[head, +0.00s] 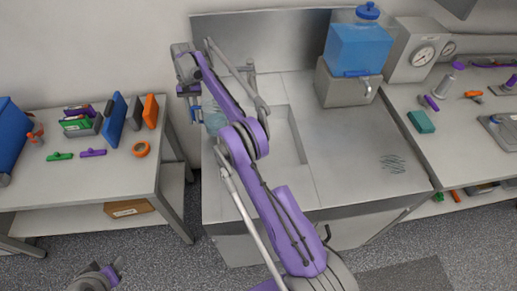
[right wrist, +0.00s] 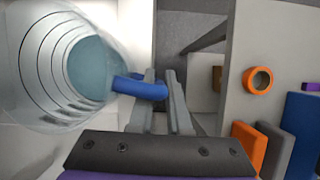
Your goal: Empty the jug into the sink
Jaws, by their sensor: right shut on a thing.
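The clear jug (right wrist: 50,60) has dark ring markings and a blue handle (right wrist: 140,87). A blue-teal disc shows inside it, and I cannot tell whether this is liquid or its base. My right gripper (right wrist: 160,100) is shut on the handle. In the head view, the jug (head: 214,118) is partly hidden by my arm, near the left edge of the sink counter. My right gripper (head: 190,90) is beside it, small and partly hidden. The sink (head: 287,135) is a recessed basin to the right of the jug, partly covered by my arm.
A blue tank (head: 358,47) with a tap stands on a grey block at the back of the sink counter. The left table (head: 60,185) holds a tape roll (head: 141,149) and several coloured items. Gauges (head: 424,55) and tools occupy the right bench.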

